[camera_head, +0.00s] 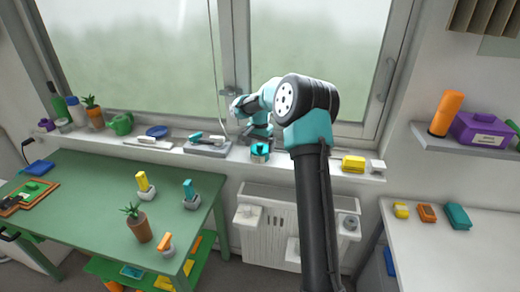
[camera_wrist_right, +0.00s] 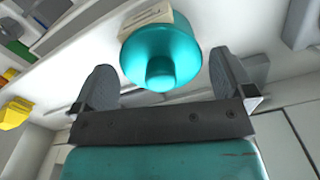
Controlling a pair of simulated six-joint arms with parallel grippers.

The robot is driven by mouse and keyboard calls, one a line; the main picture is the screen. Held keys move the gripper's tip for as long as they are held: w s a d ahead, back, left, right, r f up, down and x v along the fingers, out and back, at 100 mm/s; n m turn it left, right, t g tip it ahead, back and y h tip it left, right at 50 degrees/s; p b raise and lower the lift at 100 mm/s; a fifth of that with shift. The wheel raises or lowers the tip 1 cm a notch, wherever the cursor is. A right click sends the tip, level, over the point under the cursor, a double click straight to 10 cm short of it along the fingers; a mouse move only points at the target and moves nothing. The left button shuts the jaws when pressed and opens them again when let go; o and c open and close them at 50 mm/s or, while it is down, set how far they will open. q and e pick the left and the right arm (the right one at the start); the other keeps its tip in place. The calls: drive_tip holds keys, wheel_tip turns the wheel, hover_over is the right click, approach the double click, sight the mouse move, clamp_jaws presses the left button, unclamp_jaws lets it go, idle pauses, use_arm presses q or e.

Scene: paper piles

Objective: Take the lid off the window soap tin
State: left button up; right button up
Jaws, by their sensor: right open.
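A round tin with a teal lid (camera_head: 260,149) stands on the white window sill, a little left of my right arm. In the right wrist view its teal lid (camera_wrist_right: 160,45) has a round knob and a pale label behind it. My right gripper (camera_head: 255,134) is above the tin. In the wrist view its two grey fingers (camera_wrist_right: 161,66) are spread wide, one on each side of the lid, with gaps between them and it. The gripper is open and empty. The tin's body is mostly hidden under the lid in the wrist view. My left gripper does not show.
On the sill (camera_head: 310,167), a grey tray (camera_head: 208,147) lies left of the tin and yellow sponges (camera_head: 354,164) lie to the right. The window handle (camera_head: 229,92) and glass are close behind. A green table (camera_head: 100,190) stands below left.

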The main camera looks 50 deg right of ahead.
sight(260, 145)
drive_tip(key=shift+c, duration=0.4)
drive_tip(key=c, duration=0.6)
drive_tip(key=shift+r, duration=0.1)
drive_tip(key=shift+r, duration=1.75)
drive_tip(key=s+a, duration=0.3)
drive_tip(key=a, duration=0.1)
drive_tip(key=s+a, duration=0.4)
drive_tip(key=s+a+r, duration=0.1)
drive_tip(key=s+a, duration=0.2)
drive_tip(key=a, duration=0.1)
drive_tip(key=shift+s+r, duration=0.1)
drive_tip(key=shift+s, duration=0.25)
